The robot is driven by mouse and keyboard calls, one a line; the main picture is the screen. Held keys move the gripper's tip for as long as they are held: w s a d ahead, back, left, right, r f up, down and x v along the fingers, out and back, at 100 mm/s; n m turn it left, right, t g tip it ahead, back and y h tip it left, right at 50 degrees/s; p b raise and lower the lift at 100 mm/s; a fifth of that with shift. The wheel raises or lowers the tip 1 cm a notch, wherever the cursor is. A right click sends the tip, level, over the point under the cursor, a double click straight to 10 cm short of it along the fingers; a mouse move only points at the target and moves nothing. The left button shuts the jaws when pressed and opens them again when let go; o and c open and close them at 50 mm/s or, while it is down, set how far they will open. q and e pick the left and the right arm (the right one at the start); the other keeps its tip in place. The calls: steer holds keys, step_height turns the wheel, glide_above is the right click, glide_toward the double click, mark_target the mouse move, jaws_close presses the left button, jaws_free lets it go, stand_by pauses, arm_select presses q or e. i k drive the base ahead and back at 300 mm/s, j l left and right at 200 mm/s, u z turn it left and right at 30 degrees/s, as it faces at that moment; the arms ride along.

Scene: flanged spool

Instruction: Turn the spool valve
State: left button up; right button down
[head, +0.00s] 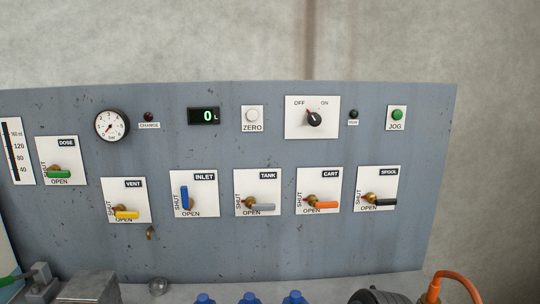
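The spool valve is on a white plate (391,175) labelled SPOOL at the right end of the valve row on the grey panel. Its black lever (385,202) points right, roughly level, from a brass hub. The plate reads SHUT up its left side and OPEN along its bottom. Neither of my grippers shows in the head view, and nothing touches the lever.
The cart valve's orange lever (325,205) is just left, with the tank valve's grey lever (260,207) beyond. The inlet valve's blue lever (185,198) points up. Blue caps (249,298), a black round object (365,297) and an orange hose (462,282) are below.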

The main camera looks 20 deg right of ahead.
mark_target(370, 197)
steer(key=z, duration=1.3)
